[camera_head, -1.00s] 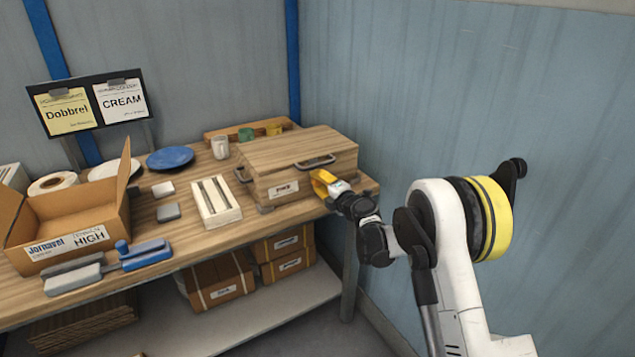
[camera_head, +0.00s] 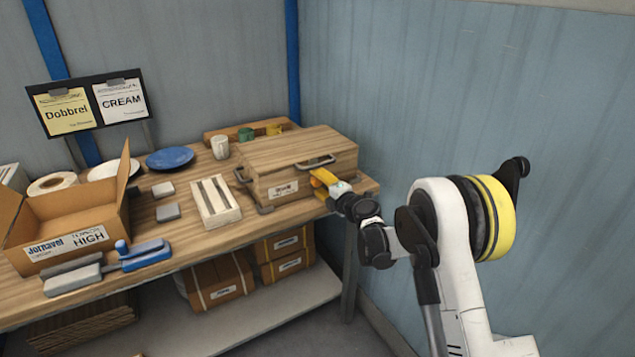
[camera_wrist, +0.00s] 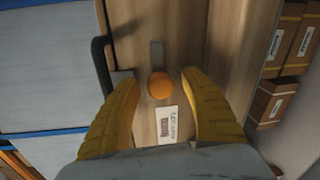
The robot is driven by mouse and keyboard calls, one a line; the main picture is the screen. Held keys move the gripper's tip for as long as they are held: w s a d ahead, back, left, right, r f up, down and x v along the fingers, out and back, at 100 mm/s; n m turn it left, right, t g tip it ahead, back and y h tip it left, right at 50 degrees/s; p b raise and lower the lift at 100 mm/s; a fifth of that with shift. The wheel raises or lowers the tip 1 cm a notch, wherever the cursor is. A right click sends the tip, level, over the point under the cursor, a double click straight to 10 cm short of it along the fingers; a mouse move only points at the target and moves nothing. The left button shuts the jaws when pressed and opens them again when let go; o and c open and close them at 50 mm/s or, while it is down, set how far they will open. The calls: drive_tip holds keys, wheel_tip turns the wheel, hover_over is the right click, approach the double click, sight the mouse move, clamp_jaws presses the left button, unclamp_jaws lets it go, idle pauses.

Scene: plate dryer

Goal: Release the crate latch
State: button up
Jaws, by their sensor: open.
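The wooden crate (camera_head: 295,150) stands closed at the right end of the workbench. It has a metal handle (camera_head: 315,162) and a white label (camera_head: 283,189) on its front. My gripper (camera_head: 318,178) is at the crate's front, near its right end. In the wrist view, my gripper (camera_wrist: 161,76) is open, its yellow fingers on either side of a round orange knob (camera_wrist: 160,86), probably the latch. A grey metal strip (camera_wrist: 156,54) lies beyond the knob, and the label (camera_wrist: 166,124) is nearer the palm. Contact with the knob cannot be told.
The crate's dark handle (camera_wrist: 101,66) is close to the left finger in the wrist view. A slatted wooden rack (camera_head: 215,200), a white mug (camera_head: 220,147) and an open cardboard box (camera_head: 75,215) stand to the left. The blue wall (camera_head: 430,90) is on the right.

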drive_tip(key=v, duration=1.1)
drive_tip(key=shift+s+d, duration=0.2)
drive_tip(key=shift+r, duration=0.15)
drive_tip(key=s+d+r+m+t+h, duration=0.1)
drive_tip(key=d+r+m+t+h, duration=0.1)
drive_tip(key=d+r+m, duration=0.35)
drive_tip(key=d+r+m+t+h, duration=0.2)
drive_tip(key=r, duration=0.6)
drive_tip(key=s+d+r+m+h, duration=0.65)
drive_tip(key=s+d+m, duration=0.2)
drive_tip(key=d, duration=0.25)
drive_tip(key=s+d+m+g+h, duration=0.25)
drive_tip(key=s+d+m, duration=0.2)
drive_tip(key=s, duration=0.25)
drive_tip(key=s+a+f+m+g+y, duration=0.1)
drive_tip(key=s+f, duration=0.3)
drive_tip(key=s, duration=0.4)
drive_tip(key=s+a+f+m+g+y, duration=0.1)
drive_tip(key=s+a+f+m+g, duration=0.1)
drive_tip(key=s, duration=0.6)
drive_tip(key=s+a+f+m+g+y, duration=0.1)
drive_tip(key=s+f+m+g, duration=0.2)
drive_tip(key=s+f+g, duration=0.2)
drive_tip(key=s+f, duration=0.2)
drive_tip(key=s, duration=0.1)
drive_tip(key=shift+s+a+f+y, duration=0.3)
drive_tip(key=shift+a+f+y, duration=0.1)
